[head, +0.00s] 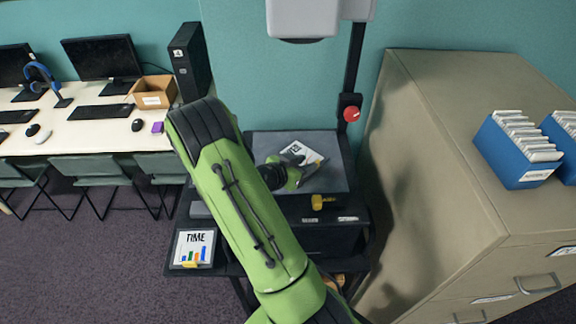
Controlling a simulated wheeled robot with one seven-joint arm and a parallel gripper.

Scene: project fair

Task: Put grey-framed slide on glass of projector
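The projector's glass (262,143) is a grey flat plate on a dark body, in the middle of the head view. A small white card-like slide (311,153) with dark print shows over the glass, partly hidden by my gripper. I cannot tell its frame colour or whether it lies on the glass or is held just above it. My gripper (314,166) is over the glass, at or against this slide; its fingers are too small to tell open from shut.
The projector's post (354,60) with a red knob (351,113) rises behind the glass, and its pale head (316,18) hangs above. A filing cabinet (420,110) with blue slide boxes (511,168) stands close on the right. A computer desk (85,134) is at left.

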